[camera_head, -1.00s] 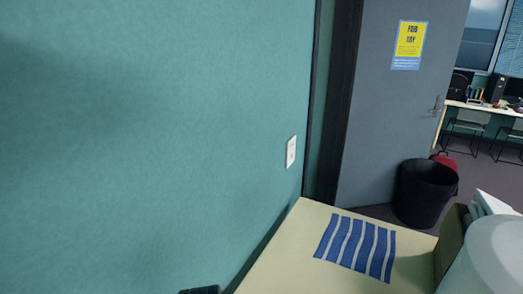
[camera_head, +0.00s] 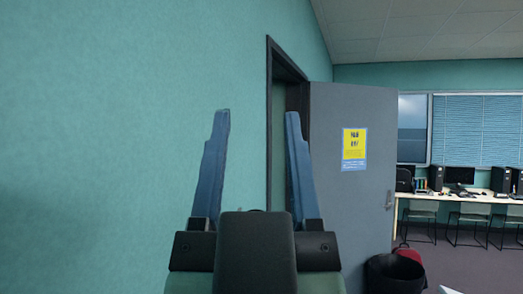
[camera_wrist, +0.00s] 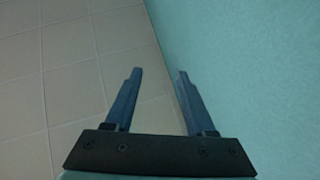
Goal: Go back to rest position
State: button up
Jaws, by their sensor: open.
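My gripper (camera_head: 257,118) is raised in the middle of the head view, its two blue-grey fingers pointing up and spread apart. Nothing is between them. The wrist view also shows the gripper (camera_wrist: 159,74) open and empty.
A teal wall (camera_head: 120,120) fills the left of the head view. A grey door (camera_head: 350,215) with a yellow poster (camera_head: 354,145) stands open. A black bin (camera_head: 392,275) is below it. A long desk (camera_head: 455,197) with computers and chairs is at the far right.

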jog(key=s+f+b, duration=0.1)
jog(key=f+b, duration=0.1)
jog(key=b, duration=0.1)
jog(key=shift+s+d+t, duration=0.1)
jog(key=shift+s+t, duration=0.2)
jog(key=shift+t, duration=0.1)
jog(key=shift+r, duration=0.2)
jog(key=shift+c, duration=0.4)
jog(key=shift+d, duration=0.15)
